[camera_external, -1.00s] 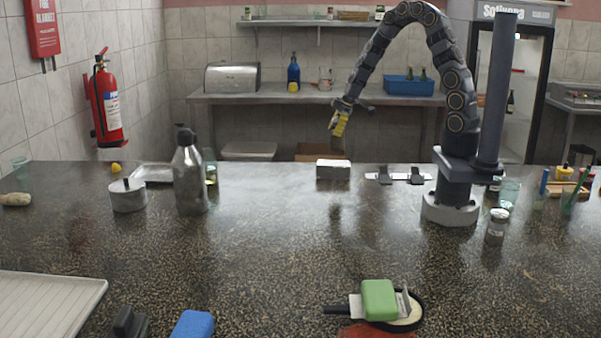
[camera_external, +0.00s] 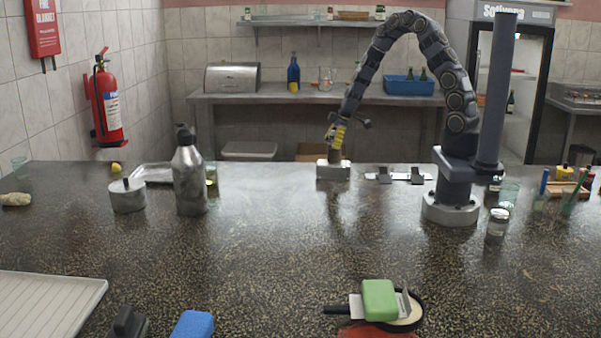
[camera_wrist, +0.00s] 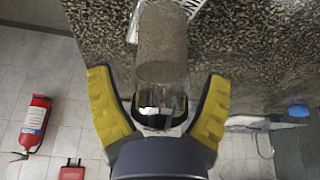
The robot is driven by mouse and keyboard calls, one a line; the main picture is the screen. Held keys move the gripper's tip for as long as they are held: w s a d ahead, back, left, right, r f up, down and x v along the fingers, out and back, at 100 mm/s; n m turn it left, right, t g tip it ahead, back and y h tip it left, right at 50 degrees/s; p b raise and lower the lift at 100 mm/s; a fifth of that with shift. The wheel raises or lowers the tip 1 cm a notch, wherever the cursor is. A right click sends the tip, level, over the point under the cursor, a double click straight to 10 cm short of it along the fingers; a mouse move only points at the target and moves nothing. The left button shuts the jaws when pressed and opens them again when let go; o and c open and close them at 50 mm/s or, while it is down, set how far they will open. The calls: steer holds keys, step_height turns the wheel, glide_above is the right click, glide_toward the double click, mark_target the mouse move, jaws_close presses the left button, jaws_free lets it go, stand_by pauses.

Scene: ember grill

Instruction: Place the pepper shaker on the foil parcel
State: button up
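The pepper shaker (camera_external: 335,155) stands upright on top of the silver foil parcel (camera_external: 333,172) at the counter's far edge, and appears to touch it. In the wrist view the shaker (camera_wrist: 160,45) is a clear cylinder with grey-brown contents and a shiny cap towards the camera. My gripper (camera_external: 336,136) is at the shaker's upper part. In the wrist view its yellow fingers (camera_wrist: 160,78) are spread, with a gap on each side of the shaker. The shaker hides most of the parcel there; pale edges show beside its far end.
A metal bottle (camera_external: 189,178) and lidded pot (camera_external: 127,196) stand left. A strip with dark clips (camera_external: 400,177) lies right of the parcel. A small capped jar (camera_external: 498,223) stands near my base. The counter's middle is clear.

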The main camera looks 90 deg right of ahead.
steer(key=a+v, duration=0.1)
steer(key=v, duration=1.1)
steer(key=s+a+r+g+y, duration=0.1)
steer(key=a+r+g, duration=0.15)
steer(key=a, duration=0.65)
steer(key=s+a+r+g+y, duration=0.15)
steer(key=a+r, duration=0.25)
steer(key=a, duration=0.6)
steer(key=s+a+r+m+g+h, duration=0.1)
steer(key=s+a, duration=0.2)
steer(key=s, duration=0.4)
steer(key=s+a+r+m+g+h, duration=0.1)
steer(key=s+a+r+h, duration=0.1)
steer(key=s+a, duration=0.2)
steer(key=s, duration=0.3)
steer(key=shift+s, duration=0.35)
